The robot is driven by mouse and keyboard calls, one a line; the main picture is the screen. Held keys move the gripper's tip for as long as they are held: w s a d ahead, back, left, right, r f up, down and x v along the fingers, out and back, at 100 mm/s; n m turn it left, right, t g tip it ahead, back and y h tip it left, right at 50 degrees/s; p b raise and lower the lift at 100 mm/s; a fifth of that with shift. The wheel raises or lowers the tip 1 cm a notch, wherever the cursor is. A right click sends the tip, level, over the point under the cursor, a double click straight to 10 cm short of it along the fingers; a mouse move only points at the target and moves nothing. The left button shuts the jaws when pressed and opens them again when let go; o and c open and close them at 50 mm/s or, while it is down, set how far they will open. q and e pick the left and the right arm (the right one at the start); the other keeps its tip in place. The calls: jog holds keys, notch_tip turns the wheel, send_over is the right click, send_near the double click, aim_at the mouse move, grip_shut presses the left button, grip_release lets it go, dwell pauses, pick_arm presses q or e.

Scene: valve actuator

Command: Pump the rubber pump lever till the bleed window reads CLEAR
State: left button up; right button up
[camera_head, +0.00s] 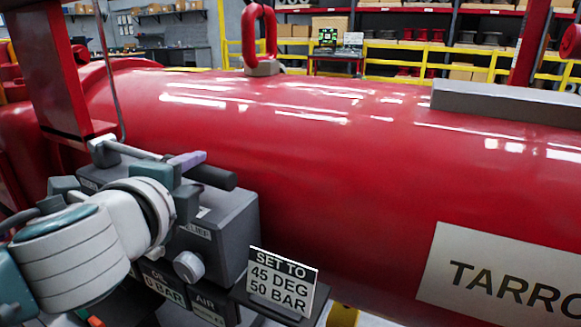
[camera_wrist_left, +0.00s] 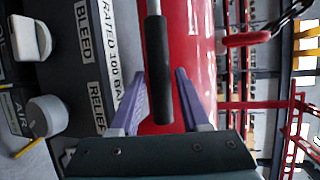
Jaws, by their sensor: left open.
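The pump lever has a black rubber grip, seen in the head view (camera_head: 212,177) and in the wrist view (camera_wrist_left: 159,85) on a silver rod (camera_wrist_left: 153,8). My left gripper (camera_head: 201,165) is at the grip; one purple finger shows above it. In the wrist view my left gripper (camera_wrist_left: 162,76) is open, with a finger on each side of the grip and gaps visible. The BLEED label (camera_wrist_left: 84,30) shows in the wrist view, but I cannot read a bleed window. My right gripper is not in view.
The grey pump box (camera_head: 235,225) carries a round knob (camera_head: 188,266), a RELIEF label (camera_head: 195,230) and OIL and AIR labels. A "SET TO 45 DEG 50 BAR" sign (camera_head: 282,284) stands in front. The large red cylinder (camera_head: 340,160) lies behind. A red post (camera_head: 50,70) rises at left.

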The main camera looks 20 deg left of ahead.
pick_arm(q)
jog(key=shift+x, duration=1.15)
grip_shut()
dwell(0.6)
